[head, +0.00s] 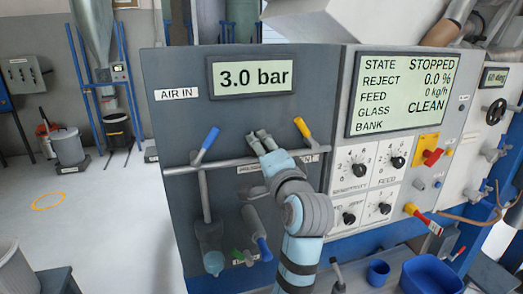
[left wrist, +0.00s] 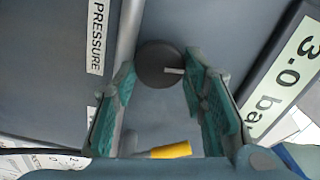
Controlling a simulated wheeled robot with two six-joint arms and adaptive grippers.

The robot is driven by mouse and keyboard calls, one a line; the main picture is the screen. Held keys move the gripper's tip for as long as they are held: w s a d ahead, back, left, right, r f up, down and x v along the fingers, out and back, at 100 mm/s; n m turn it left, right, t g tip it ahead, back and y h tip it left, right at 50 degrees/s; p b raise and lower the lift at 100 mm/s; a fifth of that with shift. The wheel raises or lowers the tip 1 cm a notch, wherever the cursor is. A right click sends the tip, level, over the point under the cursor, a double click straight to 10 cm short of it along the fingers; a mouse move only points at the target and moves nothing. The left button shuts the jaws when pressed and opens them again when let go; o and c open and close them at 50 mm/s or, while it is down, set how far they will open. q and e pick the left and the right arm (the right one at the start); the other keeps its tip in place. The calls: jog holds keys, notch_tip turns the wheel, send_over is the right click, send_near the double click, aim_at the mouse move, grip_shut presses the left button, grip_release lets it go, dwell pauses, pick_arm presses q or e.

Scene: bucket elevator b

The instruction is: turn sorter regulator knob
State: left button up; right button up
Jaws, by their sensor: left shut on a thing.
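The regulator knob (left wrist: 160,65) is a dark round knob with a pale pointer mark, on the grey panel in the left wrist view. My left gripper (left wrist: 160,75) has its teal-padded fingers on either side of it, shut on it. In the head view my left gripper (head: 260,138) reaches up to the grey panel, below the 3.0 bar display (head: 251,75), and hides the knob. A PRESSURE label (left wrist: 96,37) shows beside the knob in the left wrist view. My right gripper is not in view.
A blue-handled valve (head: 209,140) and a yellow-handled valve (head: 302,128) flank my gripper along a horizontal pipe (head: 225,163). A panel (head: 369,178) with several dials and a red switch (head: 432,157) stands to the right. Blue bins (head: 431,274) sit low at right.

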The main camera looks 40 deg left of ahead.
pick_arm(q)
jog(key=m, duration=0.4)
jog(key=shift+m, duration=0.4)
dwell(0.4)
jog(key=o, duration=0.9)
jog(key=shift+c, duration=0.2)
jog(key=shift+o, duration=1.4)
jog(key=shift+w, duration=0.1)
